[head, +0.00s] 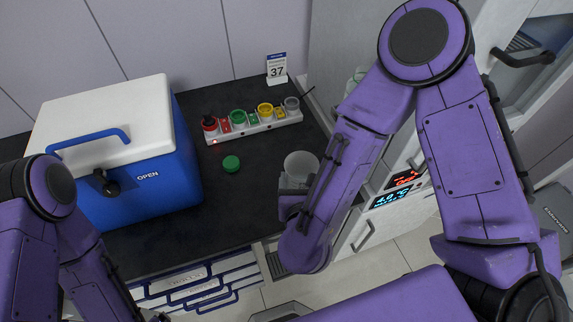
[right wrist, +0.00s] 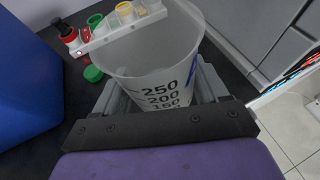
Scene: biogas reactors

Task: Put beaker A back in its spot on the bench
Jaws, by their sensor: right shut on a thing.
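A translucent beaker (head: 301,164) is at the right part of the dark bench (head: 255,205) in the head view. My right gripper (head: 292,184) is shut on it. In the right wrist view the beaker (right wrist: 155,65) stands upright between the fingers, with dark marks 250, 200 and 150 on its wall.
A blue cooler (head: 165,165) with a white lid stands on the left of the bench. A green cap (head: 231,164) lies left of the beaker. A white strip (head: 268,126) with colored pieces and a card reading 37 (head: 277,70) are behind. Bare bench lies in front.

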